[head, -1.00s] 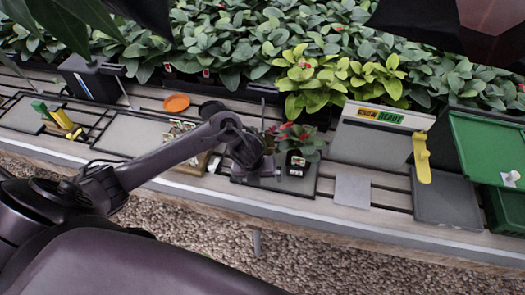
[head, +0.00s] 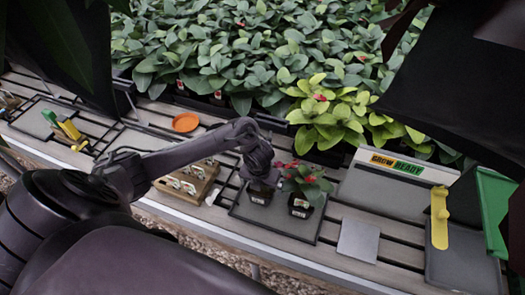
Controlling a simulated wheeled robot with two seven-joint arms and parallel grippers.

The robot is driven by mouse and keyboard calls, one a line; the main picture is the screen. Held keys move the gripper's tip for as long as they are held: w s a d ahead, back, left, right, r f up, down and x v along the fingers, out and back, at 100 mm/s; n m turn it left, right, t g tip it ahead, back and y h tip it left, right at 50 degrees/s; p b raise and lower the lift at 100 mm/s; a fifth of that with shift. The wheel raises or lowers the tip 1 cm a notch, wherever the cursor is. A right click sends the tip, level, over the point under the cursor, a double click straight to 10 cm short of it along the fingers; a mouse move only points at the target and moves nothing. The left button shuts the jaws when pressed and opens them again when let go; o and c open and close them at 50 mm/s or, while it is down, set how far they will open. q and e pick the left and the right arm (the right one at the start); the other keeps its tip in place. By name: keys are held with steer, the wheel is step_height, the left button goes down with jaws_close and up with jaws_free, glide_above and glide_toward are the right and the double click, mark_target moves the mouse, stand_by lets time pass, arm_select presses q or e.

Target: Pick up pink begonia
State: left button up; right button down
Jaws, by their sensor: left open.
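A potted begonia with pinkish-red flowers and green leaves (head: 309,186) stands upright in a small black pot with a white label on a dark square tray (head: 275,222). A second small black labelled pot (head: 260,194) stands just left of it on the same tray, largely covered by my left gripper. Pinkish-red flowers (head: 284,165) show between the gripper and the right plant; I cannot tell which pot they belong to. My left gripper (head: 263,180) is open, pointing down over the left pot; its fingertips are hard to make out. My right gripper is not in view.
A wooden rack (head: 187,184) stands left of the tray, with an orange dish (head: 186,123) behind it. A grey square plate (head: 358,240) and a yellow-handled tool (head: 439,218) lie to the right. Dense foliage plants fill the back. A "GROW READY" sign (head: 398,165) stands behind right.

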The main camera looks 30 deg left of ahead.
arm_select(q)
steer(key=f, duration=0.3)
steer(key=shift+w+f, duration=0.25)
steer(key=shift+f, duration=0.05)
steer(key=shift+a+f, duration=0.1)
steer(key=shift+f, duration=0.1)
steer(key=c, duration=1.2)
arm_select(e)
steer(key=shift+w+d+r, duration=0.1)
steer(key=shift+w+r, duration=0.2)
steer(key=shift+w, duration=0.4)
arm_select(q)
steer(key=shift+r, duration=0.1)
